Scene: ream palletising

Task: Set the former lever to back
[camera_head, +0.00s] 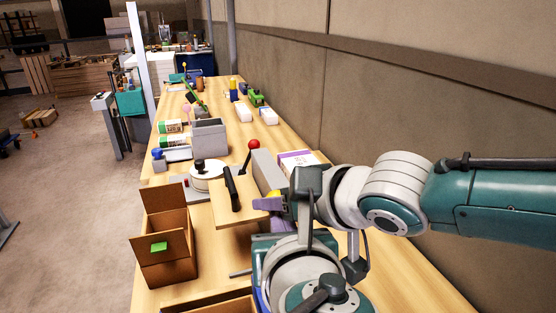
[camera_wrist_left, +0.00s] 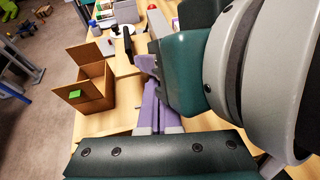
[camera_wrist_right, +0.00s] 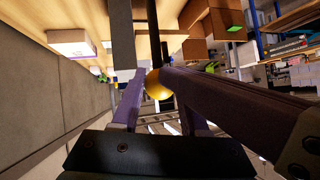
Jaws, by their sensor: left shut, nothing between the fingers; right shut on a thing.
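A yellow ball knob (camera_head: 278,194), which I take to be the former lever's, sits beside a wooden board with a black handle (camera_head: 232,188). My right gripper (camera_head: 270,204) has purple fingers shut on this knob; in the right wrist view the yellow knob (camera_wrist_right: 158,84) shows between the fingertips. Its stem is hidden. My left gripper (camera_head: 284,226) is just below the right one, partly hidden by its own wrist. In the left wrist view its purple fingers (camera_wrist_left: 158,112) are shut and empty, close to the right gripper. A red ball lever (camera_head: 254,146) stands farther back.
An open brown carton (camera_head: 167,246) with a green label stands at the left table edge. A grey block (camera_head: 268,170) is behind the right gripper. A grey bin (camera_head: 210,138) and small goods stand farther back. The wall (camera_head: 400,100) runs close on the right.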

